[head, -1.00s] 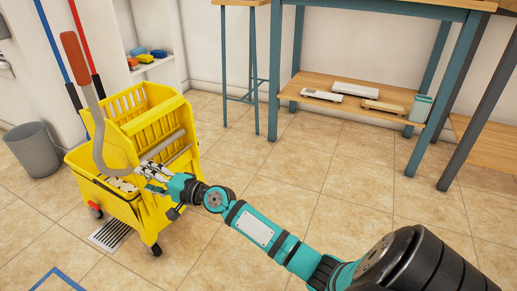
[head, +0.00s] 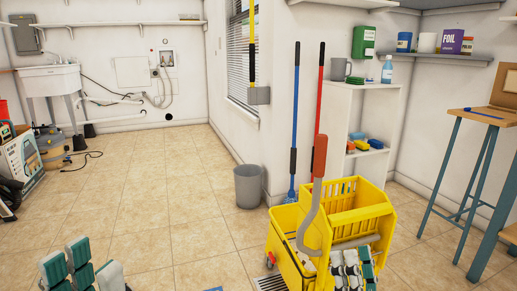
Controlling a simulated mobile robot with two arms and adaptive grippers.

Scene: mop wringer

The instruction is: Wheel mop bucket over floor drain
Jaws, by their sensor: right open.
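The yellow mop bucket (head: 284,260) stands upright on its casters at the lower right, with its yellow wringer (head: 358,208) on top. The wringer's grey lever with an orange grip (head: 320,157) stands up. A metal floor drain grate (head: 268,283) shows at the bucket's lower left; the bucket and frame edge hide the rest, so I cannot tell how far it reaches underneath. My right gripper (head: 352,268) is open in front of the bucket's right side; contact is unclear. My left gripper (head: 88,268) is open and empty at the lower left, well away from the bucket.
A grey bin (head: 248,186) stands by the wall behind the bucket. Blue (head: 293,130) and red (head: 318,100) handled tools lean near the shelf unit (head: 350,110). A stool (head: 480,150) is right. A sink (head: 52,80) and vacuum (head: 52,150) are left. Middle floor is clear.

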